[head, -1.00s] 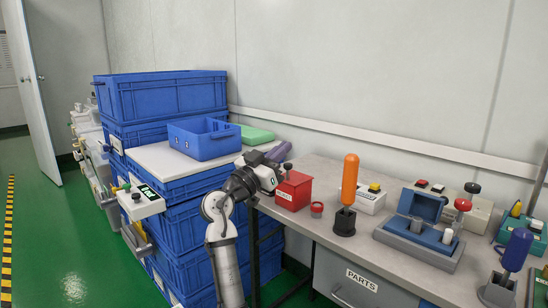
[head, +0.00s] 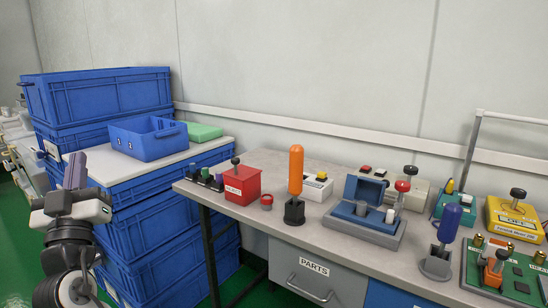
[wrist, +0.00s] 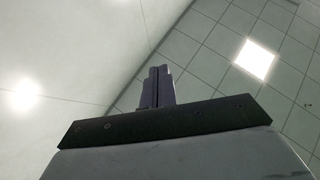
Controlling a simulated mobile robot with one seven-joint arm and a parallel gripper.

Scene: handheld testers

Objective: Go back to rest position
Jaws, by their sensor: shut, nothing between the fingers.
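My gripper (head: 75,170) is at the left of the head view, raised and pointing up, in front of the stacked blue crates. Its fingers are together with nothing between them. In the wrist view the shut fingers (wrist: 158,88) point up toward the ceiling and wall. The gripper is apart from the workbench (head: 335,200) and touches nothing that I can see.
The bench holds a red box (head: 242,185), an orange-handled tester (head: 295,185), a blue open-lid fixture (head: 364,205), a blue-handled tool (head: 447,235) and a yellow box (head: 513,217). Blue crates (head: 100,95) stand stacked at left, with a small blue bin (head: 147,140) on a white top.

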